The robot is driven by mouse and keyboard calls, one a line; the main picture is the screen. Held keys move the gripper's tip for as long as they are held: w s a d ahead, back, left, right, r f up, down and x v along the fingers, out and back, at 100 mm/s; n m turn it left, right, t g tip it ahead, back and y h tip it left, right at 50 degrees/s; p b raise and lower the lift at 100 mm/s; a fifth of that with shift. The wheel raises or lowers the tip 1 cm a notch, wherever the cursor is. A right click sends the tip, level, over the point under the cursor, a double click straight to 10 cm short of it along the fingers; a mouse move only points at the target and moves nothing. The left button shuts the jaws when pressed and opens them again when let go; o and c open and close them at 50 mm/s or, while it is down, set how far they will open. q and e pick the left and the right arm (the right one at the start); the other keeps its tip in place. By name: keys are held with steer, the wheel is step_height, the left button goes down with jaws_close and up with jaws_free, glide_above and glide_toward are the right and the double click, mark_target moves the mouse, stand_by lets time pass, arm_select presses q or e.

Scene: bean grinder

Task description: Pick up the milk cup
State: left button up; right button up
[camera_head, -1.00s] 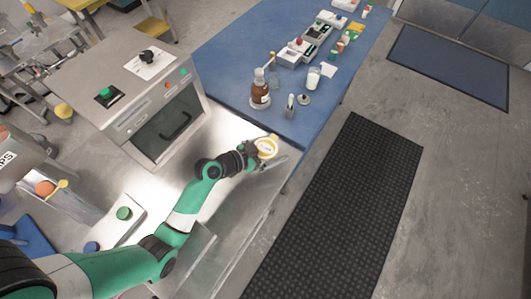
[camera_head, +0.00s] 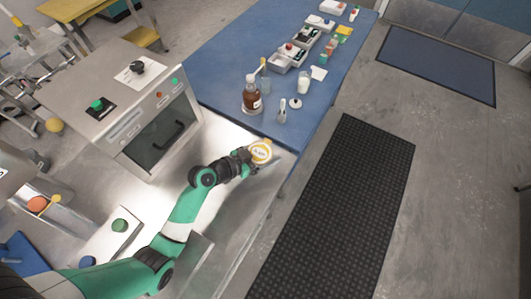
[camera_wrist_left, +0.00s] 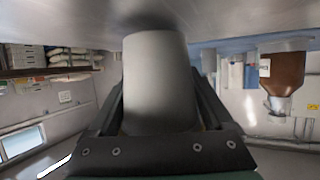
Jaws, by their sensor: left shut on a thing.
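My left gripper (camera_head: 250,158) is shut on a white cup (camera_head: 261,151) with a yellow ring and dark marks on its top, at the right side of the shiny metal counter in the head view. In the left wrist view the pale, tapered cup (camera_wrist_left: 158,85) stands between the two dark fingers (camera_wrist_left: 160,115). I cannot tell from the frames whether the cup touches the counter. A glass with white contents (camera_head: 304,84) stands on the blue table (camera_head: 222,73). My right gripper is not in view.
A brown bottle (camera_head: 252,97) and a small clear container (camera_head: 282,113) stand near the blue table's front end. A steel oven-like box (camera_head: 160,132) is left of the gripper. Trays and small items line the table's far part. A black mat (camera_head: 340,205) lies on the floor at right.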

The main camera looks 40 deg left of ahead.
mark_target(267, 148)
arm_select(q)
step_height(267, 148, up, 3)
steer(key=shift+s+r+p, duration=0.1)
steer(key=shift+r+p, duration=0.05)
steer(key=shift+p, duration=0.55)
steer(key=s+r+p, duration=0.1)
steer(key=r, duration=0.1)
steer(key=s+d+r+p, duration=0.2)
steer(key=s+r, duration=0.1)
steer(key=shift+d+r, duration=0.15)
steer(key=shift+r, duration=0.2)
steer(key=s+d+r+p, duration=0.2)
steer(key=s+d+r, duration=0.1)
steer(key=s, duration=0.5)
steer(key=shift+d+r, duration=0.25)
steer(key=shift+d, duration=0.35)
step_height(267, 148, up, 21)
steer(key=n+y+p, duration=0.2)
steer(key=p, duration=2.7)
steer(key=shift+s+d+r, duration=0.15)
steer(key=shift+s+d, duration=0.05)
steer(key=shift+d, duration=0.1)
